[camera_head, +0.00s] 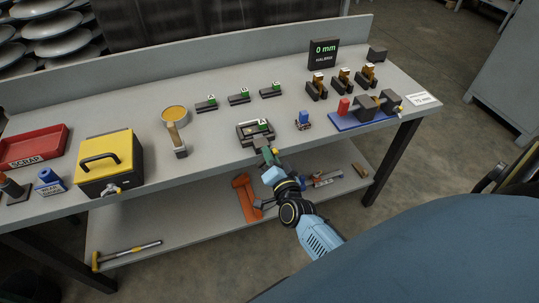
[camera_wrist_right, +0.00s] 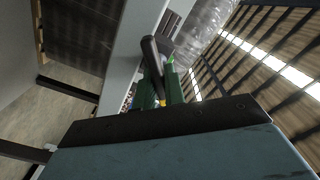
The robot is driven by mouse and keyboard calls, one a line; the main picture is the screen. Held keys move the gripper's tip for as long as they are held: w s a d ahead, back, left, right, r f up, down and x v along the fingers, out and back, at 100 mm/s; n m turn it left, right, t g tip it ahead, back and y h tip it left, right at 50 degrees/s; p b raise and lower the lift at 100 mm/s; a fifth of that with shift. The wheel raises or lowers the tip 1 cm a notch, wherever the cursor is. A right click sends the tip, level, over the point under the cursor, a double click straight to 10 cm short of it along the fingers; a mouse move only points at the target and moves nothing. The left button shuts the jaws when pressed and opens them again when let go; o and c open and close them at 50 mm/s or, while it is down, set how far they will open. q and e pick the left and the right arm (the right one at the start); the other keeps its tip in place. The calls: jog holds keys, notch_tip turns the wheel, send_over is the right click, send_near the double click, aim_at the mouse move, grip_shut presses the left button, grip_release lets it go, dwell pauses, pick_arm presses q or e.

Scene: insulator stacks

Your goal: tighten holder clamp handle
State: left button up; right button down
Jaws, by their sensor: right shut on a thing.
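The holder (camera_head: 243,137), a dark block with a small green and white piece in it, sits near the front edge of the bench. My right gripper (camera_head: 268,154) reaches it from the front, with its fingertips at the holder's near side. In the right wrist view, the green fingers (camera_wrist_right: 160,88) are shut on a dark, rounded bar, the clamp handle (camera_wrist_right: 151,56). The handle stands up beyond the fingertips. The clamp's lower part is hidden by the fingers. My left gripper is out of view.
Several similar dark blocks (camera_head: 239,99) stand behind the holder. A small blue-topped piece (camera_head: 303,118) is close on the right, and a blue plate (camera_head: 345,122) lies farther right. A yellow box (camera_head: 127,155) and red scrap tray (camera_head: 60,146) are left. A display reads 0 mm (camera_head: 323,49).

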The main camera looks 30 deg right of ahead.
jog(key=m, duration=0.3)
jog(key=shift+f+m+b, duration=0.25)
jog(key=shift+m+b, duration=0.05)
jog(key=m, duration=0.2)
jog(key=shift+d+f+m+b, duration=0.1)
jog(key=shift+f+m+b, duration=0.05)
jog(key=shift+m+b, duration=0.25)
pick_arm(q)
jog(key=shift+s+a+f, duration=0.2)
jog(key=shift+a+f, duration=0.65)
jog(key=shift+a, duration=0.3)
pick_arm(e)
jog(key=shift+m, duration=0.6)
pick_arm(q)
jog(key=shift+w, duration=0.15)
pick_arm(e)
jog(key=c, duration=1.5)
grip_release()
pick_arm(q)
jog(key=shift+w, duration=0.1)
pick_arm(e)
jog(key=shift+s, duration=0.1)
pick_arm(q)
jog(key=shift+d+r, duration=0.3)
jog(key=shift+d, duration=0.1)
pick_arm(e)
jog(key=v, duration=1.3)
jog(key=shift+s, duration=0.15)
